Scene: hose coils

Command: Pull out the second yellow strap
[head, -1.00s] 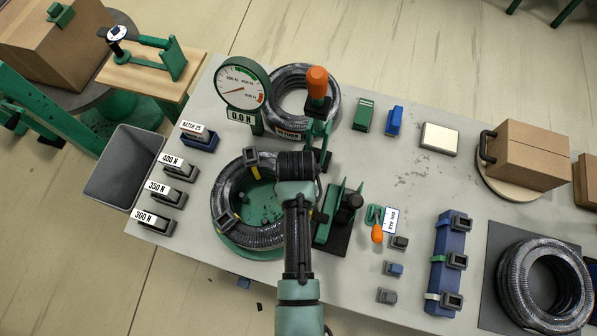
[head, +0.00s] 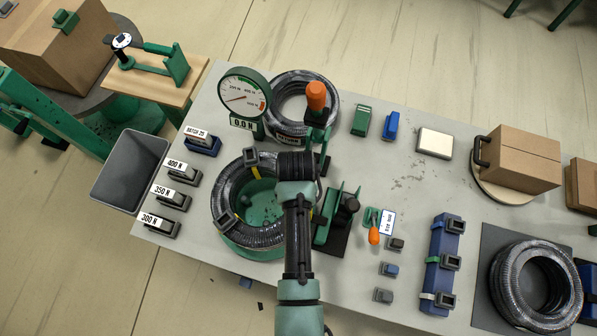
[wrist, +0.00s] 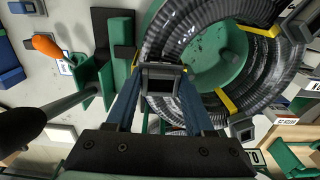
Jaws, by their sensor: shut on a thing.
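A black ribbed hose coil (head: 221,196) lies on a round green stand (head: 247,250) left of my arm. Yellow straps with grey buckles go around it. One yellow strap (head: 255,172) shows by the upper buckle (head: 251,157), and another buckle (head: 227,220) sits at the lower left. My gripper (wrist: 160,95) is at the coil's right side, with a grey buckle (wrist: 162,80) between its blue fingers. It is shut on this buckle. Yellow strap (wrist: 227,101) shows beside it in the wrist view. In the head view my arm hides the fingertips and this buckle.
A dial gauge (head: 243,92) reading 0.0 N stands behind the coil, near an orange-handled tool (head: 316,96). A second coil (head: 303,80) lies behind. Labelled buckle holders (head: 183,172) and a grey bin (head: 130,172) are at left. A green-and-black fixture (head: 338,215) stands close right.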

